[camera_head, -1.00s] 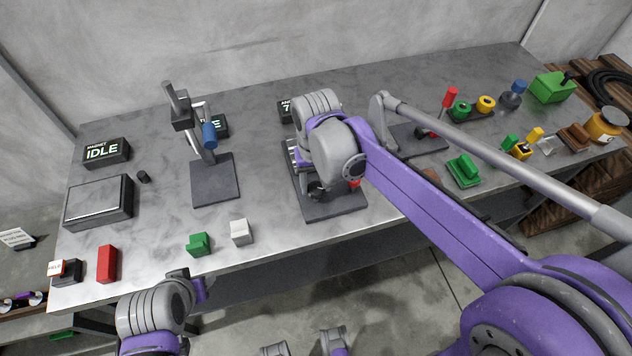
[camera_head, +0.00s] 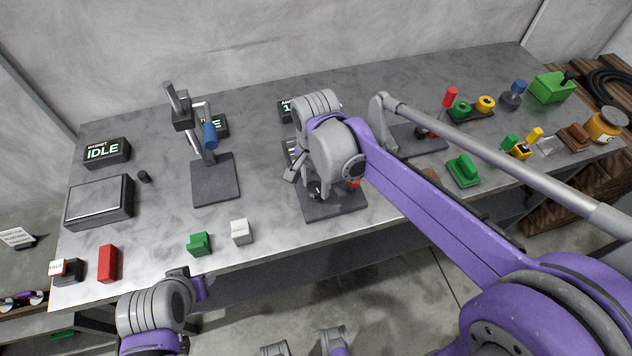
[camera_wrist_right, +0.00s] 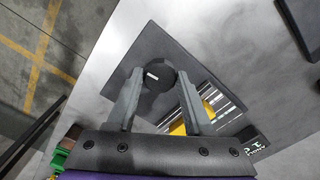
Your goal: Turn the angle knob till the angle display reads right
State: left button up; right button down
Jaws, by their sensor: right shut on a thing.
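The angle knob (camera_wrist_right: 158,96) is a round black knob with a white mark, on a dark base plate (camera_head: 335,206). In the right wrist view it sits between the two grey fingers of my right gripper (camera_wrist_right: 160,76), which is shut on it. In the head view my right wrist hides most of the knob and its fixture. The angle display (camera_head: 285,110) stands behind, partly covered by my arm; only a leading "1" shows. It is also cut off in the right wrist view (camera_wrist_right: 253,147). My left gripper (camera_head: 189,282) is low at the front, its fingers unclear.
A stand with a blue handle (camera_head: 210,136) is left of the fixture. A green block (camera_head: 199,244) and a white block (camera_head: 240,231) lie near the front edge. A magnet box (camera_head: 106,152) reads IDLE. Several coloured parts crowd the right side.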

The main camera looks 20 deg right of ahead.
aim_at(316, 187)
jog(key=shift+m, duration=0.6)
jog(key=shift+c, duration=1.4)
grip_release()
notch_tip(316, 187, up, 11)
jog(key=shift+p, duration=0.4)
jog(key=shift+f, duration=0.1)
